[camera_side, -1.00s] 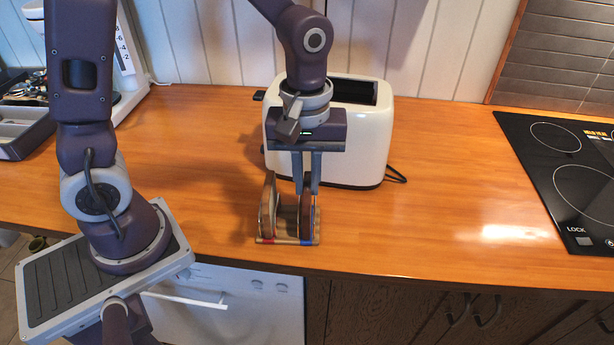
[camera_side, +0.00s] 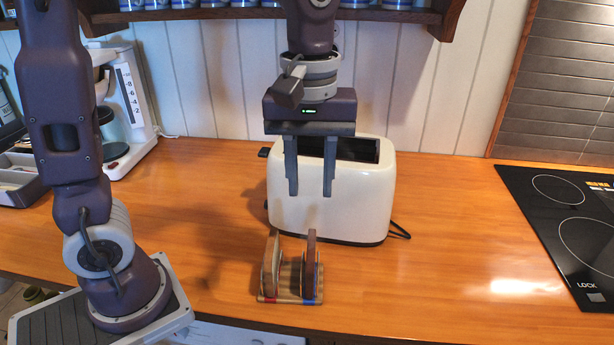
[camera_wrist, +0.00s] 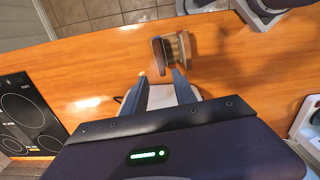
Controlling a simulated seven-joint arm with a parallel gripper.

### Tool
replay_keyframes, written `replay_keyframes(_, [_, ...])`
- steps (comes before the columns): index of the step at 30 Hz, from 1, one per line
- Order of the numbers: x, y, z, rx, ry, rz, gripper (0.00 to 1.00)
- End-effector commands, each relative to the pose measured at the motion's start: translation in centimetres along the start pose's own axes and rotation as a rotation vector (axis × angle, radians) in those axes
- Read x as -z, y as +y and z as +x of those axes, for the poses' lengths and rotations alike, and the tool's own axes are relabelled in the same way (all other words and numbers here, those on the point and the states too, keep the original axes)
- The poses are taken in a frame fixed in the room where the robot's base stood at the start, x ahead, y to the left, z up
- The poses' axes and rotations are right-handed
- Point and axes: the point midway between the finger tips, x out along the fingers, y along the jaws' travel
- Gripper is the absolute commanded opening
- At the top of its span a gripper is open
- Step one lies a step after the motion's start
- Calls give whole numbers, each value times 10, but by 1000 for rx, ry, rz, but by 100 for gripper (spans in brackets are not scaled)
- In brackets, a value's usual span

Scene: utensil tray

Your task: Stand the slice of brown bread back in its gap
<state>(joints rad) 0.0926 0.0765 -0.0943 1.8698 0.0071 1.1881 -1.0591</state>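A small wooden rack (camera_side: 290,297) with a red and a blue mark on its front edge stands on the counter. A lighter slice (camera_side: 271,262) stands upright in its left part, and a dark brown slice (camera_side: 310,264) stands upright in its right part, on the blue-marked side. In the wrist view the dark slice (camera_wrist: 157,54) and the rack (camera_wrist: 178,45) lie beyond the fingertips. My gripper (camera_side: 310,193) is open and empty, raised above the rack, its two fingers well apart and touching nothing. The lower parts of the slices are partly hidden by the rack.
A cream toaster (camera_side: 350,200) stands close behind the rack, under my gripper. A black hob (camera_side: 570,220) is at the right, and a white appliance (camera_side: 125,110) and a grey tray (camera_side: 22,180) at the left. The counter (camera_side: 440,270) right of the rack is clear.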

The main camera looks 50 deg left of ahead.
Motion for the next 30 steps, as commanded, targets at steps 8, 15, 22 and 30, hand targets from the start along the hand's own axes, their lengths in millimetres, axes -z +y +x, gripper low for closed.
replay_keyframes(8, [-8, -36, -20, -81, 80, 184, 33])
replay_keyframes(15, [-37, -117, -17, -205, 363, 701, 33])
replay_keyframes(22, [-45, -134, -7, -209, 456, 856, 33])
replay_keyframes(30, [-45, -133, -7, -209, 454, 854, 33])
